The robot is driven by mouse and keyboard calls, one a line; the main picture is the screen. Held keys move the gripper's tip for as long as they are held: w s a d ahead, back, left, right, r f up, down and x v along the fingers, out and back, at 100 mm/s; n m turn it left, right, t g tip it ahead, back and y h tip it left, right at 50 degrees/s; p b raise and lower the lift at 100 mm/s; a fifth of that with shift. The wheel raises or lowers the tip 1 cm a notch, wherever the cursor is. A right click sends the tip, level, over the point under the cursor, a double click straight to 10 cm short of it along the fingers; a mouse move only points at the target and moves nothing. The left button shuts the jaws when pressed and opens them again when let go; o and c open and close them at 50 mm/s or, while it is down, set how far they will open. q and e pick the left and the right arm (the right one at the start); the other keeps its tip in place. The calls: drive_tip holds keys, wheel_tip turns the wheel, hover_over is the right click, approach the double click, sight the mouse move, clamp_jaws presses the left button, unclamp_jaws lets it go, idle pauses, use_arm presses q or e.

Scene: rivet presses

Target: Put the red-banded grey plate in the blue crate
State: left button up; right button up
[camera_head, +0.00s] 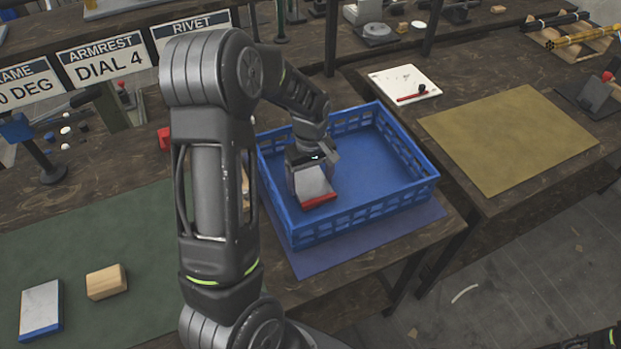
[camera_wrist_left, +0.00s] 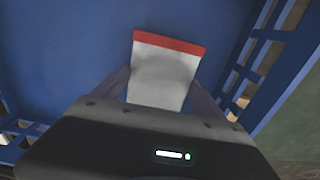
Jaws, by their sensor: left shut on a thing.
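The grey plate with a red band (camera_head: 315,187) is held by my left gripper (camera_head: 309,165), inside the outline of the blue crate (camera_head: 291,225). In the left wrist view the plate (camera_wrist_left: 165,75) shows between the fingers, its red band at the far end and the blue crate (camera_wrist_left: 60,50) floor beyond it. My left gripper is shut on the plate. I cannot tell whether the plate touches the crate floor. The rest of the crate floor looks empty. My right gripper is not in view.
The crate stands on a blue mat (camera_head: 330,258) near the table edge. A blue-banded grey plate (camera_head: 41,309) and a wooden block (camera_head: 106,281) lie on a green mat (camera_head: 90,236) at left. A tan mat (camera_head: 508,138) on the right table is clear.

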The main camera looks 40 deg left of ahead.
sight(310, 184)
use_arm(q)
drive_tip(key=o, duration=2)
drive_tip(key=shift+f, duration=0.1)
wheel_tip(310, 184, up, 12)
drive_tip(key=b, duration=0.1)
drive_tip(key=shift+r, duration=0.2)
